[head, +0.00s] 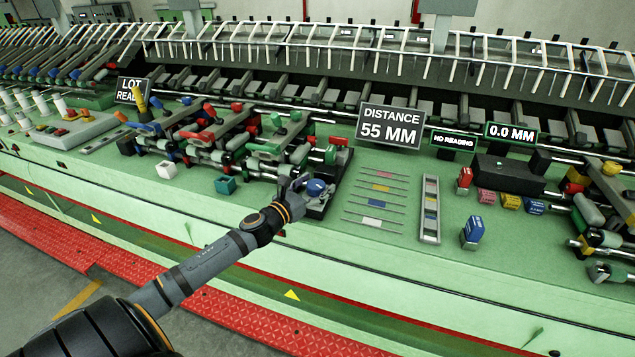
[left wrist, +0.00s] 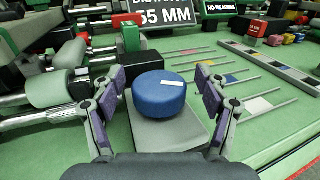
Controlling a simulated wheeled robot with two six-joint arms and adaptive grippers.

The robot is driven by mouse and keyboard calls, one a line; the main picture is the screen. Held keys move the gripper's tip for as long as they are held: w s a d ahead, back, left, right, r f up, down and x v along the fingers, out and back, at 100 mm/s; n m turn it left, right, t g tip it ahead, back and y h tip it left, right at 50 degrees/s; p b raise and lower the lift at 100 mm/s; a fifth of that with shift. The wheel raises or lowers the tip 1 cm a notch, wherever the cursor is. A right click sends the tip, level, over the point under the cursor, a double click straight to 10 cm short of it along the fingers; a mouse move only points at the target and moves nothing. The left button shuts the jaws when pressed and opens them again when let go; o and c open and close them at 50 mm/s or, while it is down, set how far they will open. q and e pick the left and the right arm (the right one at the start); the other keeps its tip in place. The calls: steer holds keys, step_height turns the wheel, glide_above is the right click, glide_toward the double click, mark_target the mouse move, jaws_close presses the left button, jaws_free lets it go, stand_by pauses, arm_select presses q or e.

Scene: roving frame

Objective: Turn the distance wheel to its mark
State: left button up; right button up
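The distance wheel is a blue round knob (head: 316,187) on a grey base plate at the bench front, left of centre. In the left wrist view the knob (left wrist: 158,97) carries a short white line on its top. My left gripper (head: 303,188) is at the knob. In the left wrist view its two fingers (left wrist: 161,88) stand open, one on each side of the knob, with gaps visible. A sign (head: 390,126) behind reads DISTANCE 55 MM. A fixed mark for the wheel cannot be made out. My right gripper is not in view.
Rollers and arms of the machine (head: 230,140) stand close to the left of the knob. Thin rods with coloured tags (head: 375,203) and a narrow tray (head: 430,232) lie to its right. Displays read NO READING (head: 453,140) and 0.0 MM (head: 511,133).

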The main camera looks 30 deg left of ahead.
arm_select(q)
steer(key=shift+c, duration=2.1)
steer(key=c, duration=0.8)
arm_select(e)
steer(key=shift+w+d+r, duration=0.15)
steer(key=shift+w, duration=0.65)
